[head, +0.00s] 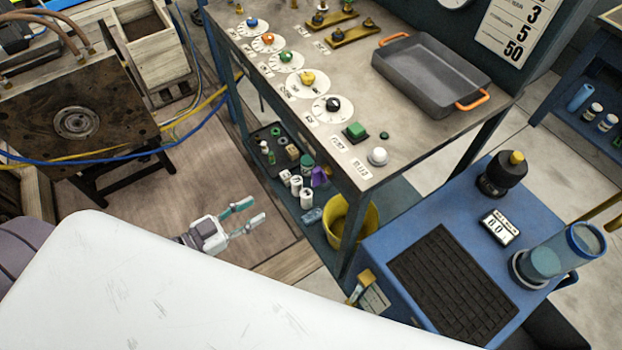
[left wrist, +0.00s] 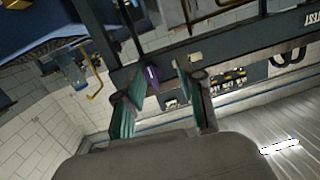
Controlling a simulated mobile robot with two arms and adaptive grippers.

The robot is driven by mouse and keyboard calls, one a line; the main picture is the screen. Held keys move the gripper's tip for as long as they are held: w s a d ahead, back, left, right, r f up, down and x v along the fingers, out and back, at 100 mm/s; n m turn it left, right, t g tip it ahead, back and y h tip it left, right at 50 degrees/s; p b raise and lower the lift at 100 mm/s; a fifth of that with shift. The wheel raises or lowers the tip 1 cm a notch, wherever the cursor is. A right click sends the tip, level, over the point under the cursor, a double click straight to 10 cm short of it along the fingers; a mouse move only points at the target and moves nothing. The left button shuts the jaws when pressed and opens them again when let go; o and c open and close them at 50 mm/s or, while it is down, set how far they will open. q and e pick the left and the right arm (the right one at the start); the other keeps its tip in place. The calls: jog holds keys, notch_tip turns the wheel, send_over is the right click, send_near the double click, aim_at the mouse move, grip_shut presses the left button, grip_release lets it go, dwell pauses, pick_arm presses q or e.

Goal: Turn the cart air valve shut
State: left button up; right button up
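The blue cart (head: 420,228) stands at the right in the head view. A small yellow-handled fitting (head: 362,284) sits at its left edge, beside a grey plate; it looks like the air valve, but I cannot tell its setting. A black round unit with a yellow top (head: 503,174) stands on the cart's far side. My left gripper (head: 257,209) is open and empty, left of the bench and well apart from the cart. Its spread fingers also show in the left wrist view (left wrist: 157,85), with nothing held between them. My right gripper is not in view.
The workbench (head: 345,85) stands between my left gripper and the cart's far side, with a yellow bucket (head: 362,222) below. A display (head: 499,227), glass cylinder (head: 575,250) and black mat (head: 455,285) are on the cart. Blue and yellow hoses (head: 85,160) cross at left.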

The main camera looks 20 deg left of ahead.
aim_at(312, 178)
pick_arm(q)
jog(key=d+r+h, duration=0.2)
jog(key=d+r, duration=0.1)
jog(key=r, duration=0.2)
jog(key=x, duration=1.2)
jog(key=shift+w+d+r, duration=0.2)
jog(key=shift+d+r, duration=0.05)
jog(key=shift+d, duration=0.15)
grip_shut()
